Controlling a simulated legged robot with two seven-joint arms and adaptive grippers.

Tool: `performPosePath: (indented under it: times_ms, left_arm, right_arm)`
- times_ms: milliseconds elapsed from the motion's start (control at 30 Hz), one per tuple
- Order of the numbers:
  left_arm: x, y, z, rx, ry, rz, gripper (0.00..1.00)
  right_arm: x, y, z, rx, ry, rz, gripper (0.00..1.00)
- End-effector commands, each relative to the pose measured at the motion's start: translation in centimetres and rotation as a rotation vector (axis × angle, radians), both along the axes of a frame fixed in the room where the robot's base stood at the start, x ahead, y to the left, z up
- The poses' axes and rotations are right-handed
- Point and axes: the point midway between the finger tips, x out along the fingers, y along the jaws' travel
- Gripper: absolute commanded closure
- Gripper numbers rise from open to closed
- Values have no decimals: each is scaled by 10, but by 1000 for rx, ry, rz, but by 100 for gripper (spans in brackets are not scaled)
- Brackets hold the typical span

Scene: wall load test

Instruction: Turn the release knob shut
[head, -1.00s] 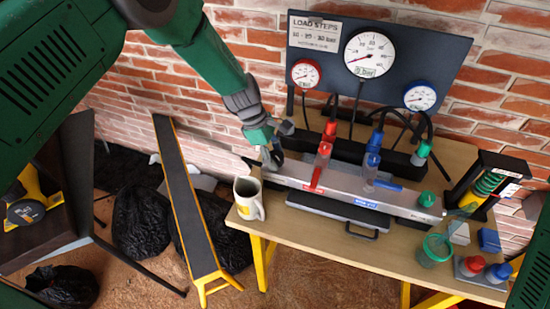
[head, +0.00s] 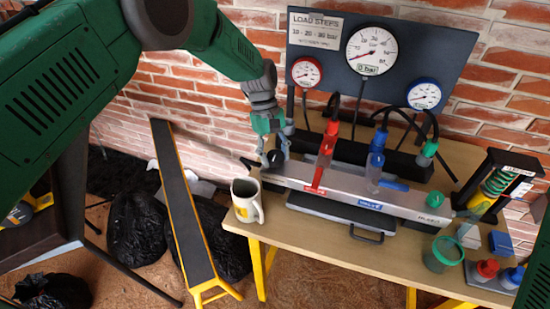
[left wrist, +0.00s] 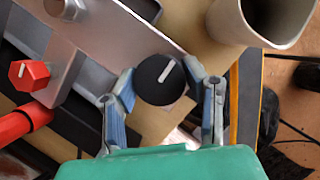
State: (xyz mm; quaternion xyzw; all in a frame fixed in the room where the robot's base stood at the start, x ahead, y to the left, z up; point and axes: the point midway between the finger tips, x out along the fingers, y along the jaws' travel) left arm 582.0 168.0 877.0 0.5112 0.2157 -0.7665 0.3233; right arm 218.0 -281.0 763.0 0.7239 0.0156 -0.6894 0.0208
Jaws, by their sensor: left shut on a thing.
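The release knob is a black round knob with a white pointer line, at the left end of the grey metal block (head: 340,190) on the bench. In the left wrist view the knob (left wrist: 152,88) sits between the two blue-grey fingers of my left gripper (left wrist: 162,80), with its pointer slanting up to the right. In the head view my left gripper (head: 274,146) reaches down over the knob (head: 275,158), its fingers closed around the knob's sides. My right gripper is not in view.
A mug (head: 246,203) stands close beside the knob at the bench's left edge. A gauge panel (head: 335,75) stands behind. A green cup (head: 443,253) is at the right.

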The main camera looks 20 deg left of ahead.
Motion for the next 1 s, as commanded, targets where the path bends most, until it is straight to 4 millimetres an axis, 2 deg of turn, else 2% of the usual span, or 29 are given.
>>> performPosePath:
  times_ms: [667,700,733,767,1000]
  left_arm:
    - [3,-2,4,-3,-9,-62,90]
    - [3,-2,4,-3,-9,-62,54]
    - [3,-2,3,-3,-9,-62,43]
    - [2,-2,3,-3,-8,-63,40]
    - [1,-1,1,-1,-4,-63,40]
  right_arm:
    - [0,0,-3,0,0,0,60]
    - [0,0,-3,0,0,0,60]
    - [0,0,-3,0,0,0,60]
    - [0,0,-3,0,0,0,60]
    - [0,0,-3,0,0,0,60]
